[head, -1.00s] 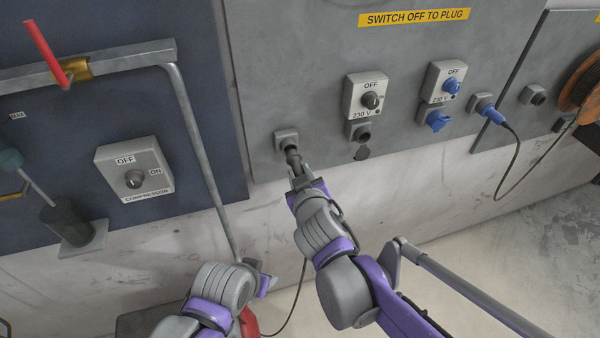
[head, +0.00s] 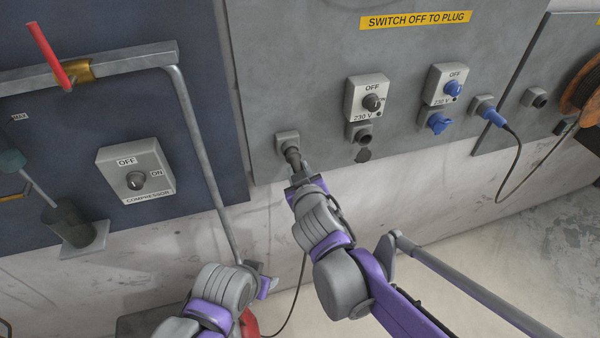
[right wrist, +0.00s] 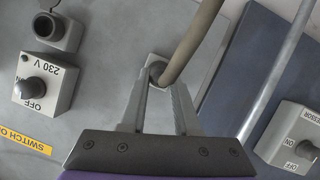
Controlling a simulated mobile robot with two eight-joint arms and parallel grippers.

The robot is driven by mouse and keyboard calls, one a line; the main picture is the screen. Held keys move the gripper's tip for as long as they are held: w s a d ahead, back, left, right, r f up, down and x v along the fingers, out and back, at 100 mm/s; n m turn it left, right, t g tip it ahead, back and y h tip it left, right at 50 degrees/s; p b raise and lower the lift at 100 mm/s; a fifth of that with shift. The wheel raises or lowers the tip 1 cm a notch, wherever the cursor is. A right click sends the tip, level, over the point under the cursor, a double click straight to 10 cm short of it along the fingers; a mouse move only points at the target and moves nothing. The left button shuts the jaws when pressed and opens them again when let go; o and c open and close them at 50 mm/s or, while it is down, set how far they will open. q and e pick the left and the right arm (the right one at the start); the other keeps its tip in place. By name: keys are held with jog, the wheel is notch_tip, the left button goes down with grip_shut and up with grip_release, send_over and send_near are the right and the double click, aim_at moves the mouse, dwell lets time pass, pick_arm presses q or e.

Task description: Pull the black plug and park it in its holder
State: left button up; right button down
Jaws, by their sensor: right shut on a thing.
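The black plug (head: 293,157) sits with its front end at the grey square holder (head: 286,140) on the panel's lower left. How deep it is seated I cannot tell. My right gripper (head: 300,177) is shut on the plug from below. In the right wrist view its fingers (right wrist: 158,100) lie either side of the plug (right wrist: 157,72), and the thick cable runs up and right from it.
A 230 V switch box (head: 367,98) is above the empty socket. To its right are a blue socket (head: 438,122) and a blue plug (head: 492,115) with cable. A bent grey pipe (head: 205,165) runs down left of the holder. The compressor switch (head: 135,175) is farther left.

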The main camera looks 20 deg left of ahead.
jog(key=shift+w+a, duration=0.45)
jog(key=shift+w, duration=0.25)
jog(key=c, duration=0.6)
grip_release()
jog(key=shift+o, duration=0.2)
jog(key=v, duration=1.1)
jog(key=shift+p, duration=0.4)
jog(key=shift+w, duration=0.1)
